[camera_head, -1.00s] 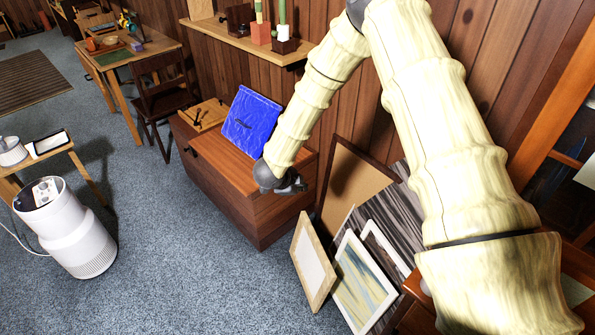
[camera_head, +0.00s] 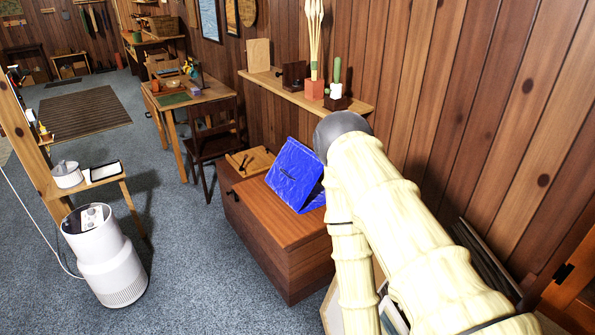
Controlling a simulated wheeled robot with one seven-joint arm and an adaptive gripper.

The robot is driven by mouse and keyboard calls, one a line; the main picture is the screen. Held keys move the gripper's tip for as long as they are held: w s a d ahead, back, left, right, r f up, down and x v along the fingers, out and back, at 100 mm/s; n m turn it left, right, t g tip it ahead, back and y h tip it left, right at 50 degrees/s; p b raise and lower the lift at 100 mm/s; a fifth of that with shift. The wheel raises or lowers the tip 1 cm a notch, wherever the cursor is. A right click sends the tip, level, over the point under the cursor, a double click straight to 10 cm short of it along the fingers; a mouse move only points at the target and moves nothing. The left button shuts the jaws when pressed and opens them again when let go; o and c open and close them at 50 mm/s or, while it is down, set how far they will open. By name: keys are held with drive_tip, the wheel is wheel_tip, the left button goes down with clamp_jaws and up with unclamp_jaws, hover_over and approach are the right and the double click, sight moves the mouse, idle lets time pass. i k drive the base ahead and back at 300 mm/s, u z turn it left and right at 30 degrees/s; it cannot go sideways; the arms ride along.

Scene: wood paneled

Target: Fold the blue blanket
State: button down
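The blue blanket (camera_head: 295,177) rests on the wooden chest (camera_head: 265,214). It looks like a flat, wrinkled sheet with a dark mark on it, tilted up toward the wall. Its right edge is partly hidden by my arm. My arm comes in from the lower right, bends beside the blanket and runs down past the chest's right end. My gripper is not visible in this view.
A tray with a dark handle (camera_head: 250,161) sits on the chest's left end. A wall shelf (camera_head: 305,91) with plants is above. A dark chair (camera_head: 212,142) stands behind the chest. A white cylindrical appliance (camera_head: 105,255) stands left; carpet between is clear.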

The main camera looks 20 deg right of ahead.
sight(296, 169)
drive_tip(key=u, duration=0.2)
drive_tip(key=i, duration=2.5)
drive_tip(key=z, duration=0.35)
